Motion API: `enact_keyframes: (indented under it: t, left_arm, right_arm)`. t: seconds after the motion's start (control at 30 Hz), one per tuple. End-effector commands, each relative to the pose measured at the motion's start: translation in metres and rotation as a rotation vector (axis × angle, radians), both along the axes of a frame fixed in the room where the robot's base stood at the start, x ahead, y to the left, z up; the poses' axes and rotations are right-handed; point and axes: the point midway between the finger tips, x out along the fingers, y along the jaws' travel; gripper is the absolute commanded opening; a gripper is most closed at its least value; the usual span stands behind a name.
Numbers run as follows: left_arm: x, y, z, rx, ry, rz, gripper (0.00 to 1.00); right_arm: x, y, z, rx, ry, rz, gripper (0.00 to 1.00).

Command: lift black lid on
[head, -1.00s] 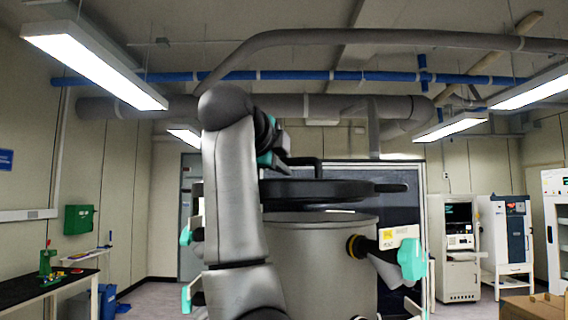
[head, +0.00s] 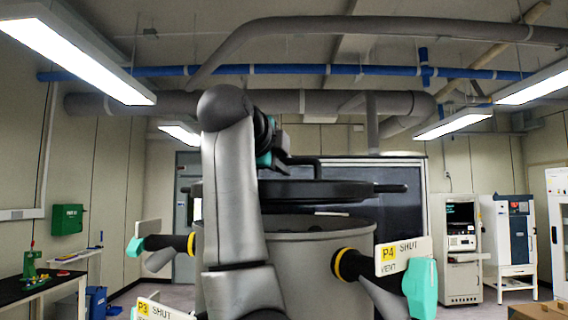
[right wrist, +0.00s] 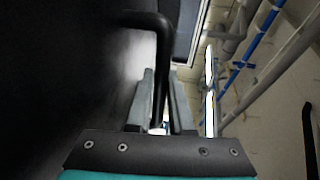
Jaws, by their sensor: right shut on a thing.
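The black lid (head: 345,190) is a flat disc with a bar handle (head: 305,161) on top. It hangs level above the open top of the grey vessel (head: 310,260), with a gap between lid and rim. My right gripper (head: 284,160) is shut on the lid's handle, partly hidden behind my own arm. In the right wrist view the black handle (right wrist: 157,60) runs between the two fingers (right wrist: 160,105), with the dark lid surface (right wrist: 60,90) filling the left side. My left gripper is not in view.
Valves with teal handles stick out of the vessel, tagged P4 SHUT VENT (head: 403,256) at right and P3 SHUT (head: 150,310) at lower left. A dark panel (head: 400,220) stands behind. A black bench (head: 35,287) is at left, white cabinets (head: 462,250) at right.

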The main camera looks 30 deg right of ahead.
Motion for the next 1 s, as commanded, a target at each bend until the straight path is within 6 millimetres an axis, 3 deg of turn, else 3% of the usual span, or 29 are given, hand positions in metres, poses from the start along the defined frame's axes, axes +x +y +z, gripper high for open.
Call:
enact_keyframes:
  t: [1.0]
  left_arm:
    - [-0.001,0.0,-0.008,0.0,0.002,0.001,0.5]
  right_arm:
    - [-0.001,0.0,-0.035,-0.007,-0.011,0.0,0.0]
